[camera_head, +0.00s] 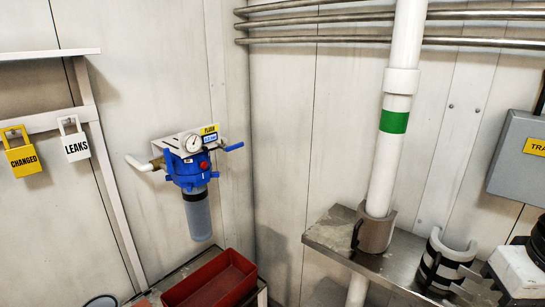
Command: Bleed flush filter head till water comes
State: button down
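The flush filter (190,160) is mounted on the left wall near the corner. A grey-blue bowl (198,215) hangs under the head. No water shows outside it. My gripper is not in view.
A red tray (212,282) stands below the filter. Yellow CHANGED (20,155) and white LEAKS (75,143) tags hang at left. A white pipe (395,140) with a green band rises through a metal shelf (335,232). A grey box (520,155) is at right.

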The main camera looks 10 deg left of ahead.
aim_at(203, 165)
jog(key=z, duration=0.3)
jog(key=k, duration=0.75)
jog(key=u, duration=1.5)
jog(key=i, duration=0.5)
